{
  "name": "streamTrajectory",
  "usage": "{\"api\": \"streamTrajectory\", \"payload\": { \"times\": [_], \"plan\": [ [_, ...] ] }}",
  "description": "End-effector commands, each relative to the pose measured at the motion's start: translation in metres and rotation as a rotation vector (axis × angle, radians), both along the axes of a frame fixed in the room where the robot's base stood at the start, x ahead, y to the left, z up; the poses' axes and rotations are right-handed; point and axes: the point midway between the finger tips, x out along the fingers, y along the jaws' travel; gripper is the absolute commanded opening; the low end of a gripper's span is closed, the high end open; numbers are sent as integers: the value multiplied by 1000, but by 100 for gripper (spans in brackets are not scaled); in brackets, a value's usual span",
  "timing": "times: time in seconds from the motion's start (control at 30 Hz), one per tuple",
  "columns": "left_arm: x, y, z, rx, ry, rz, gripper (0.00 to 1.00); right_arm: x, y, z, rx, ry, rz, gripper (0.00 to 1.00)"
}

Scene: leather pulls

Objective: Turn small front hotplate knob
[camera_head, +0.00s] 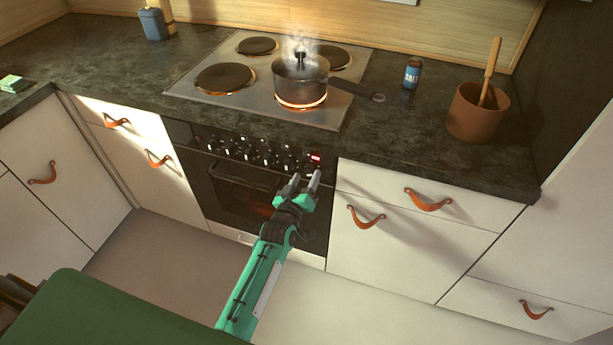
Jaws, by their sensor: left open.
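The oven's control panel (255,150) carries a row of several small dark knobs and a red lit display (314,157) at its right end. Which knob belongs to the small front hotplate cannot be told. My left gripper (303,182) is open in front of the panel's right part, just below the knobs and near the display. Its jaws point up toward the panel, and nothing shows between them. Whether it touches a knob cannot be told. A steaming pot (301,78) stands on the front right hotplate, which glows orange around its base. My right gripper is not in view.
The hob (250,104) also has bare hotplates. A blue can (413,73) and a brown utensil pot (478,112) stand on the counter. Leather pulls (366,217) stick out from the drawers right of the oven.

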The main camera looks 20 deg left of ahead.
Motion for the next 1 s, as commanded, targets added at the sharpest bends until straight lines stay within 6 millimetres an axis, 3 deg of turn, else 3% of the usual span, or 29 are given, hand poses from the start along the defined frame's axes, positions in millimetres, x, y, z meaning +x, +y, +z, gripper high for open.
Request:
{"api": "streamTrajectory", "payload": {
  "times": [0.4, 0.6, 1.0],
  "plan": [
    [-80, 3, -1, 0, 1, 0, 55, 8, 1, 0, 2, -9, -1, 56],
    [-109, 4, -1, 0, 1, 0, 55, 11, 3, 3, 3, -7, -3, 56],
    [-123, 4, 0, 0, -1, 0, 55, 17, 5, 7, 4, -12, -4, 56]
  ]
}}
